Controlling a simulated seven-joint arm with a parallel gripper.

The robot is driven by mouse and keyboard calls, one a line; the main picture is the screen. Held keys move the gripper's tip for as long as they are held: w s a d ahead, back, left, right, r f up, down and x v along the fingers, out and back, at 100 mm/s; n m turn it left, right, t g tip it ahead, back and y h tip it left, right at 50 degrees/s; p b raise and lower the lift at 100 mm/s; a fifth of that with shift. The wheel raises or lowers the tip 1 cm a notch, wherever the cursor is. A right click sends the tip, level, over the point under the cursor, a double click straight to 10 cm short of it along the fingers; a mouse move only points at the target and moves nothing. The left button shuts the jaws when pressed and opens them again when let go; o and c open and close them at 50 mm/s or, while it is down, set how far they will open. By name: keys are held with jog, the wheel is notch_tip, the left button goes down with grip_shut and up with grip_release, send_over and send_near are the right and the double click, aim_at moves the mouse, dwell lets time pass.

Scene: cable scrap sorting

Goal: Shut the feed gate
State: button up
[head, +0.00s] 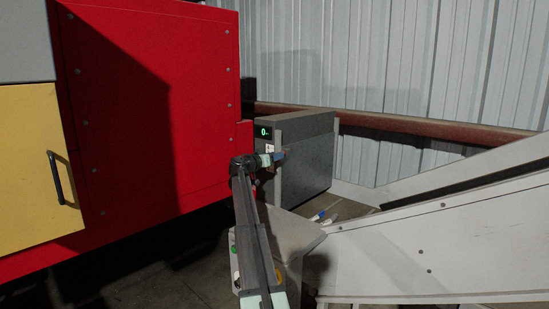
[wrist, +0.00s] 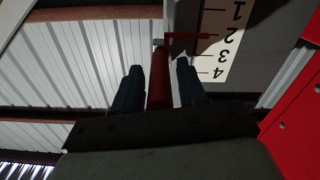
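The feed gate appears to be the grey panel at the front of the grey box (head: 305,160), whose display reads 0. My gripper (head: 280,156) is at the panel's left edge, beside a small white scale label. In the wrist view a red handle (wrist: 160,80) stands between the two dark fingers of my gripper (wrist: 160,75). The fingers are apart, with a narrow gap seeming to show beside the handle. A thin red pointer (wrist: 190,36) lies across the scale (wrist: 217,45) near the 2. The handle is mostly hidden in the head view.
A red machine housing (head: 150,110) with a yellow door (head: 35,165) fills the left. A pale sloping chute (head: 430,240) runs off to the right. A few blue and white cable scraps (head: 320,216) lie below the box. A rusty pipe (head: 430,128) runs along the corrugated wall.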

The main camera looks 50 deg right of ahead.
grip_shut()
dwell(0.3)
jog(key=shift+f, duration=0.1)
jog(key=shift+f, duration=2.75)
jog(key=shift+c, duration=0.6)
grip_release()
jog(key=shift+o, duration=1.4)
jog(key=shift+r, duration=0.1)
jog(key=a, duration=1.4)
